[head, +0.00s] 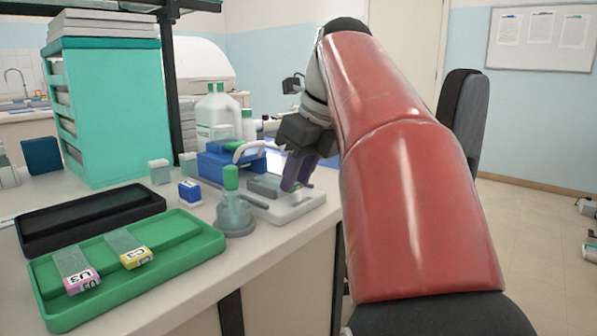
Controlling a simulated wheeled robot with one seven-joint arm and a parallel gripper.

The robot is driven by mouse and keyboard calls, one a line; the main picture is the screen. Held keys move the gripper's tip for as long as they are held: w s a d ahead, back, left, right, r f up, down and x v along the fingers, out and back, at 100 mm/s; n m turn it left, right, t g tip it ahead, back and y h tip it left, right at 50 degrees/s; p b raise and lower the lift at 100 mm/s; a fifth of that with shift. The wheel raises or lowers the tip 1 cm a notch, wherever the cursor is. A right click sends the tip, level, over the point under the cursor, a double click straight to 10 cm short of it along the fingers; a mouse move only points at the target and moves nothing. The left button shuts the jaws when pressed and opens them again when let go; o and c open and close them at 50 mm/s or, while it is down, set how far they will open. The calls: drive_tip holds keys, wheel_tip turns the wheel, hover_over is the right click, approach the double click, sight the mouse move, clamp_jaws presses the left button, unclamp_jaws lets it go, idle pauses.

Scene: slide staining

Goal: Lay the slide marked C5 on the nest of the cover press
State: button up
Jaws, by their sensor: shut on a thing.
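My gripper (297,182) has dark purple fingers pointing down at the bench's right end. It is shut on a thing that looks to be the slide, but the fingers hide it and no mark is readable. The fingertips are over or at a low pale grey device (296,211) with a grey block (265,185), which looks like the cover press. Its nest is mostly hidden, and I cannot tell whether the fingers touch it. Two other slides lie in the green tray: one with a pink label (82,281), seemingly U3, and one with a yellow label (136,258), seemingly C3.
The green tray (45,297) and a black tray (40,243) lie at the front left. A blue box (212,168) and white jugs (217,115) stand behind.

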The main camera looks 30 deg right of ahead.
drive_tip(key=shift+f, duration=0.2)
idle(0.5)
drive_tip(key=o, duration=1.1)
drive_tip(key=shift+c, duration=0.2)
drive_tip(key=p+v, duration=0.3)
drive_tip(key=v, duration=0.4)
drive_tip(key=shift+r, duration=0.4)
drive_tip(key=shift+s, duration=0.15)
